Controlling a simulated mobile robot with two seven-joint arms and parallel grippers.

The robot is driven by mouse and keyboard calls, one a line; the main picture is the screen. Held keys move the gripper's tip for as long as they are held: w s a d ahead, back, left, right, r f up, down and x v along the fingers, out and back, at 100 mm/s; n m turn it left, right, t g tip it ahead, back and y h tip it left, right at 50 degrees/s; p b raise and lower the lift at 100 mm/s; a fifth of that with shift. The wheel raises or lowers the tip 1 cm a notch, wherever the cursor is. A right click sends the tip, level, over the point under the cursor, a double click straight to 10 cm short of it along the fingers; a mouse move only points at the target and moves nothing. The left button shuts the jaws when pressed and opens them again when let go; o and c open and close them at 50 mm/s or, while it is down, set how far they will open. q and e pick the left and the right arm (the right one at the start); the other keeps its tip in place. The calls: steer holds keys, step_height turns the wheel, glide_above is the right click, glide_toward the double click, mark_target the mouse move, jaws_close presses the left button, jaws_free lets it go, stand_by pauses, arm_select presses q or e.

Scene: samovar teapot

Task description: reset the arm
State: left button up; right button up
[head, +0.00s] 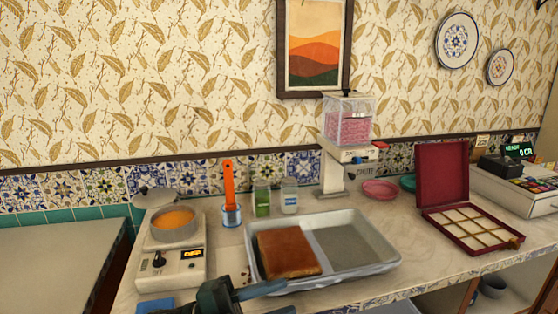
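My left gripper (262,291) is low at the bottom centre of the head view. It is in front of the counter, near the front left edge of the grey metal tray (377,268). One grey-blue finger shows side-on, pointing right. I cannot make out the gap between the fingers, and I see nothing held. The rest of the arm is cut off by the bottom edge of the picture.
A brown block (287,252) lies in the tray. A pot (174,226) of orange liquid sits on a burner (178,268) at left. An orange-handled tool (229,185), jars (262,200), a dispenser (347,150) and an open red box (442,184) stand behind and right.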

arm_select(q)
steer(key=a+f+n+t+y+p, duration=0.1)
steer(key=a+f+n+t+y, duration=0.45)
steer(key=n, duration=0.55)
steer(key=a+f+n+t+y+p, duration=0.1)
steer(key=a+f+n+t+y, duration=0.2)
steer(key=f+n+t+y, duration=0.55)
steer(key=s+a+f+n+g+y, duration=0.3)
steer(key=s+f+n+g, duration=0.3)
steer(key=s+f, duration=0.4)
steer(key=shift+s+a+f+n+y+p, duration=0.3)
steer(key=shift+s+a+n+p, duration=0.2)
steer(key=shift+s+a, duration=0.5)
arm_select(e)
steer(key=shift+s+d+r+h, duration=0.15)
steer(key=shift+d+r+h, duration=0.15)
steer(key=shift+d+r, duration=0.25)
arm_select(q)
steer(key=shift+s+d, duration=0.1)
arm_select(e)
steer(key=shift+r, duration=0.1)
arm_select(q)
steer(key=shift+c, duration=0.3)
arm_select(e)
steer(key=shift+s+a, duration=0.15)
